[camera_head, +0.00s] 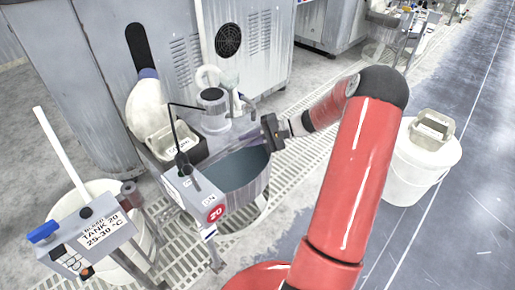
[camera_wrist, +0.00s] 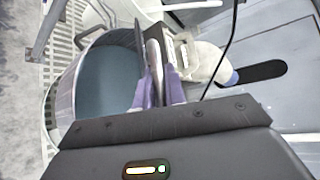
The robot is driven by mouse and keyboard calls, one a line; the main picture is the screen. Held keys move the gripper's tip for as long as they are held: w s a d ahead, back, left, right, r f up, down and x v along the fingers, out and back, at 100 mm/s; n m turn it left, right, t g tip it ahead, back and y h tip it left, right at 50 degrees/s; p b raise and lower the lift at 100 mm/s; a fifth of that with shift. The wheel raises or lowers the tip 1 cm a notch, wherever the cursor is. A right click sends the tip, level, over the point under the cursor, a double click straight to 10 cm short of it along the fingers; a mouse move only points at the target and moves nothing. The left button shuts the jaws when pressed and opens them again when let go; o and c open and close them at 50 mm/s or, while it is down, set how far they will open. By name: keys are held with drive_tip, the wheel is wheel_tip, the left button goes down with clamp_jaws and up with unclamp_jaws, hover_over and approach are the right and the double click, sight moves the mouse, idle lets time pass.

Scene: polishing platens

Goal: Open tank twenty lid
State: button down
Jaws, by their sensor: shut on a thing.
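Tank twenty (camera_head: 258,188) is a grey round-fronted tank with a red "20" disc on its front. Its top is uncovered across much of its width, and dark blue-grey liquid shows inside; the wrist view shows the tank (camera_wrist: 66,92) at left. My gripper (camera_head: 270,131) is at the tank's back right rim. In the wrist view my gripper (camera_wrist: 158,88) has its pale fingers shut on a slim metal piece (camera_wrist: 154,55), which looks like the lid's handle. A thin dark plate (camera_wrist: 139,36) beside it looks like the lid seen edge-on, standing up. The fingers hide part of the handle.
A control post marked "TANK 20" (camera_head: 97,235) and a white bucket (camera_head: 75,205) are at left. A white barrel (camera_head: 405,180) stands at right. Open floor lies further right.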

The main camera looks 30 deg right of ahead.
drive_tip(key=w+a+r, duration=0.3)
drive_tip(key=w+r, duration=0.2)
drive_tip(key=w, duration=0.5)
drive_tip(key=shift+a+r, duration=0.3)
drive_tip(key=shift+r, duration=0.1)
drive_tip(key=c, duration=1.5)
unclamp_jaws()
drive_tip(key=shift+o, duration=0.2)
drive_tip(key=v, duration=0.7)
drive_tip(key=shift+d, duration=0.35)
